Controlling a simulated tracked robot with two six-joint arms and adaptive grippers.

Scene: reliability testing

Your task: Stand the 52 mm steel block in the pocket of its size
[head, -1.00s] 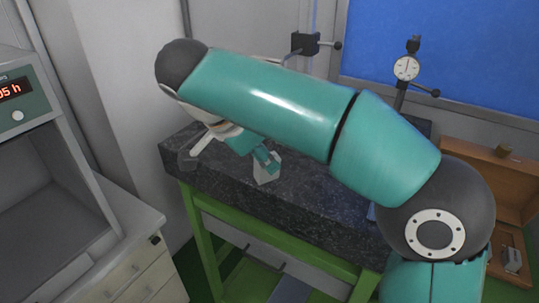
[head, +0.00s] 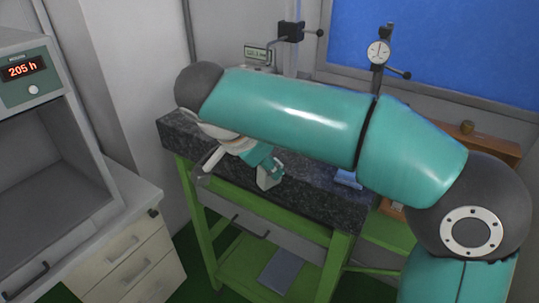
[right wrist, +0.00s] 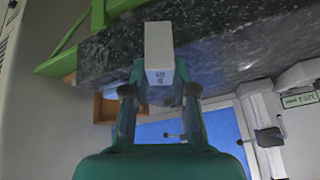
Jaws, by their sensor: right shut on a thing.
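The steel block (head: 268,181), a pale grey upright box shape, is held in my right gripper (head: 272,165) near the front edge of the dark granite plate (head: 325,200). In the right wrist view the block (right wrist: 158,48) sits between the two fingertips of my right gripper (right wrist: 160,92), with small dark marking on its end that I cannot read. I cannot tell whether the block touches the plate. My left gripper is not in view. No pocket is visible.
A wooden case (head: 487,146) at the right is mostly hidden by my right arm. A dial gauge stand (head: 378,52) and a blue item (head: 348,178) are at the plate's right. The green bench frame (head: 331,262) carries the plate; a drawer cabinet (head: 125,255) stands left.

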